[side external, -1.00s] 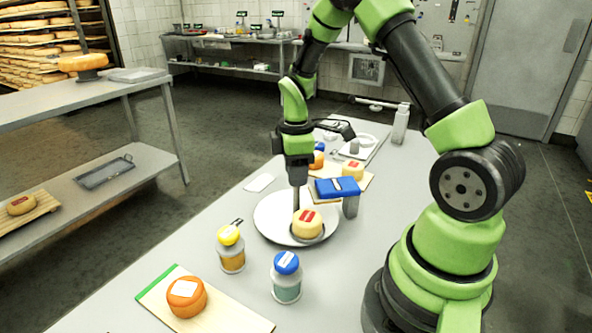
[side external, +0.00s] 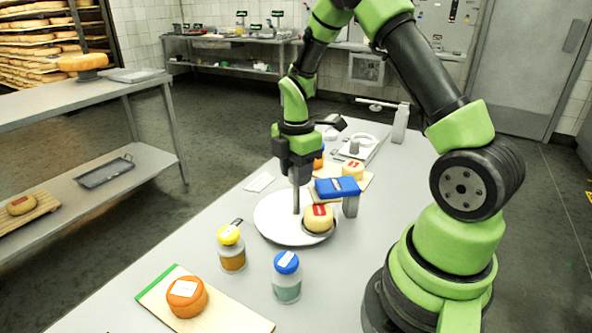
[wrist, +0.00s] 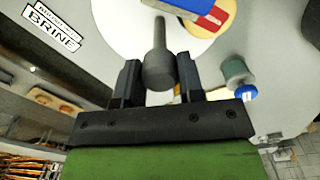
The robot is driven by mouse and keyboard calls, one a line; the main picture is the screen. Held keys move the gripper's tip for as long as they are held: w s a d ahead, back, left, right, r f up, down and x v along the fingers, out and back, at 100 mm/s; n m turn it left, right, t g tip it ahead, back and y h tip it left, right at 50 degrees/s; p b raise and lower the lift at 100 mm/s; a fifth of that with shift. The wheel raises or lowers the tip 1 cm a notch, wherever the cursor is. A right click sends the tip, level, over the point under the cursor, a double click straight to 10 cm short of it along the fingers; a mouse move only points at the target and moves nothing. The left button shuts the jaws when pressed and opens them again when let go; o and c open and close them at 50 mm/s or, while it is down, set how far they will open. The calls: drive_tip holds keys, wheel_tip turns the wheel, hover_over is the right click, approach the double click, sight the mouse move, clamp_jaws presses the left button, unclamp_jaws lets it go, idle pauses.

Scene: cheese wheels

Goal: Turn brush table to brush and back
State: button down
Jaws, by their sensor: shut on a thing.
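The brush table is a round white disc (side external: 272,222) on the bench, with an upright grey peg (wrist: 158,68) near its left part. My gripper (side external: 295,183) is shut on that peg from above; in the wrist view a jaw stands on each side of it. A yellow cheese wheel with a red label (side external: 319,219) sits in a dark holder at the disc's right edge. The blue brush (side external: 338,187) is mounted on a grey post just behind the cheese. In the wrist view the brush overlaps the cheese's label, and I cannot tell whether they touch.
A yellow-capped jar (side external: 231,248) and a blue-capped jar (side external: 287,276) stand in front of the disc. An orange cheese (side external: 187,296) lies on a green-edged board at front left. More cheeses and a scale are behind. A "BRINE" card (wrist: 55,28) lies left of the disc.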

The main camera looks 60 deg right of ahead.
drive_tip(key=shift+n, duration=5)
drive_tip(key=c, duration=0.7)
unclamp_jaws()
drive_tip(key=shift+c, duration=0.2)
wheel_tip(320, 180, up, 10)
drive_tip(key=shift+r, duration=0.1)
